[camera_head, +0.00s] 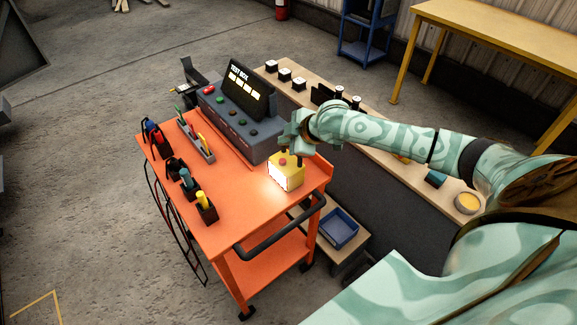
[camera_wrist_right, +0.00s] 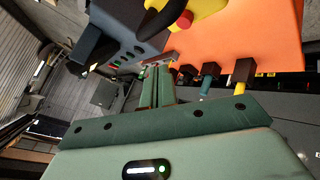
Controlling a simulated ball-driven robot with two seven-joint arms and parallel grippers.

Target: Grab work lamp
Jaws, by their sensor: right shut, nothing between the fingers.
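The work lamp (camera_head: 287,177) is a small yellow block with a bright lit face and a red button on top. It stands on the near right part of the orange cart top. In the right wrist view the lamp (camera_wrist_right: 196,10) shows at the top edge, partly cut off, with its black handle and red button. My right gripper (camera_head: 290,142) is just above and behind the lamp in the head view. Its fingers (camera_wrist_right: 157,72) are shut with nothing between them, apart from the lamp's body in the wrist view. My left gripper is not in view.
The orange cart (camera_head: 240,186) carries a grey test box (camera_head: 240,127) behind the lamp and several tool holders along its left side. A wooden bench (camera_head: 381,160) runs behind my right arm. A blue bin (camera_head: 339,228) sits low beside the cart. The cart's middle is clear.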

